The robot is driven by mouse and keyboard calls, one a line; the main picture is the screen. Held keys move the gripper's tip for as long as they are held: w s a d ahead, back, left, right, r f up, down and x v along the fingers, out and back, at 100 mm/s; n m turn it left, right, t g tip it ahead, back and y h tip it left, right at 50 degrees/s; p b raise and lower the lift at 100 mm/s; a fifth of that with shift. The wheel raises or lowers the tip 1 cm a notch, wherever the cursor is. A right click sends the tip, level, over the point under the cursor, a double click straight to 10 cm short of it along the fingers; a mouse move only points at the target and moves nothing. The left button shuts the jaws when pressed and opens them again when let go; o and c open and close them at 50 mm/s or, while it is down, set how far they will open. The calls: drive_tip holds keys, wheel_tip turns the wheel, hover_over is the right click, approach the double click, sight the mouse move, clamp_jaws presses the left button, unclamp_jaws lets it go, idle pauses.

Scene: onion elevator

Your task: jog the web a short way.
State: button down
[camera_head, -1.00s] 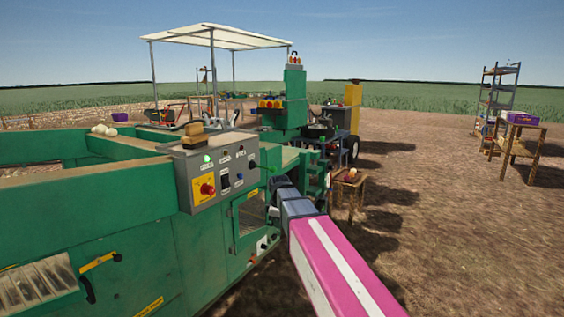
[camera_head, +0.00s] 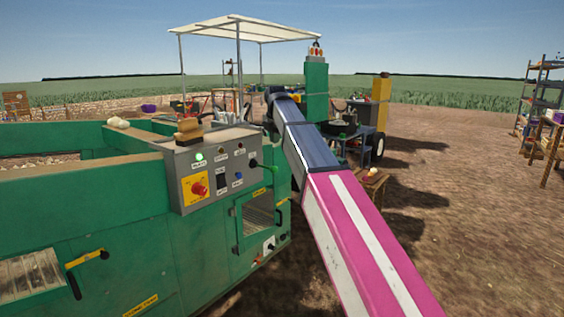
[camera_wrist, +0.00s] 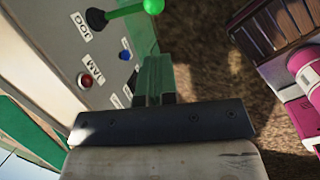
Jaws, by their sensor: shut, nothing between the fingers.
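The grey control panel (camera_head: 213,172) sits on the green machine (camera_head: 130,240). It carries a lit green lamp, a red knob on a yellow plate (camera_head: 195,187), a black switch and a blue button. The green jog lever (camera_head: 253,163) sticks out at its right side. In the wrist view the lever (camera_wrist: 125,10) with its ball end is at the top, beside the JOG label. My gripper (camera_wrist: 155,85) is shut and empty, in front of the panel's edge and apart from the lever. My arm hides the gripper in the head view.
A small wooden stool (camera_head: 372,183) stands right of my arm. Bare ground is open farther right.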

sight(274, 168)
drive_tip(key=shift+w+r+n, duration=0.25)
drive_tip(key=shift+r+n, duration=0.15)
drive_tip(key=shift+r, duration=0.55)
drive_tip(key=shift+f, duration=0.15)
drive_tip(key=x, duration=1.3)
drive_tip(key=shift+w+f, duration=0.2)
drive_tip(key=shift+f, duration=0.2)
